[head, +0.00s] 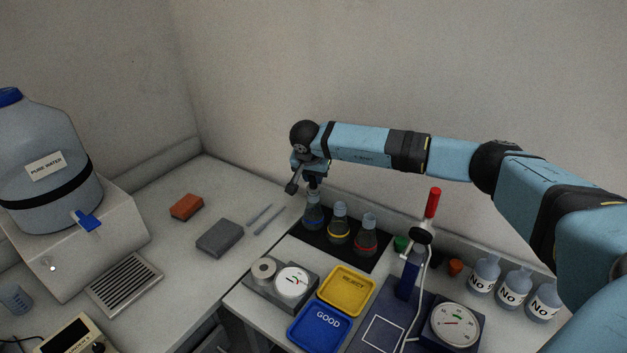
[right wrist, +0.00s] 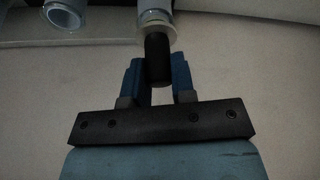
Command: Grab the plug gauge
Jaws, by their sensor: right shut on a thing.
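My right gripper (head: 313,182) reaches down from above at the left flask (head: 313,212), which has a blue band. In the right wrist view the blue fingers (right wrist: 157,78) are shut on a dark upright cylinder (right wrist: 157,58). The top of the cylinder overlaps a pale round rim that looks like a flask neck; I cannot tell whether it sits in it. I cannot tell for sure that this cylinder is the plug gauge, and no other plug gauge is clear. My left gripper is out of view.
Flasks with yellow (head: 338,230) and red (head: 365,238) bands stand close by on a black mat (head: 315,239). The wall is close behind.

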